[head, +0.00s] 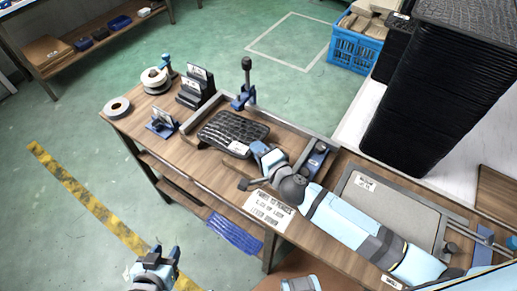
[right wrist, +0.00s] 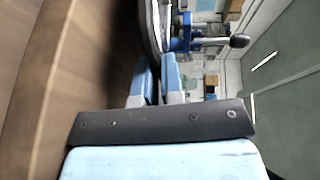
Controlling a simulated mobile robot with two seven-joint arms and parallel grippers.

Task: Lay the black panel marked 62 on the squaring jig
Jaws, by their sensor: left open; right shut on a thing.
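A black ribbed panel (head: 229,128) with a white label is over the wooden table; the label's number is too small to read. My right gripper (head: 254,152) is shut on its near right edge; the panel edge also shows between the fingers in the right wrist view (right wrist: 151,25). The panel is inside the corner of a metal rail frame (head: 318,134) with a blue clamp (head: 243,98), which looks like the squaring jig. I cannot tell whether the panel touches the surface below. My left gripper (head: 155,254) is open and empty, in front of the table.
Upright labelled holders (head: 192,90) and tape rolls (head: 154,78) stand at the table's far left. A grey pad (head: 385,212) lies right of the jig, partly behind my right arm. A printed sign (head: 270,207) is at the front edge. A tall black stack (head: 440,90) stands behind.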

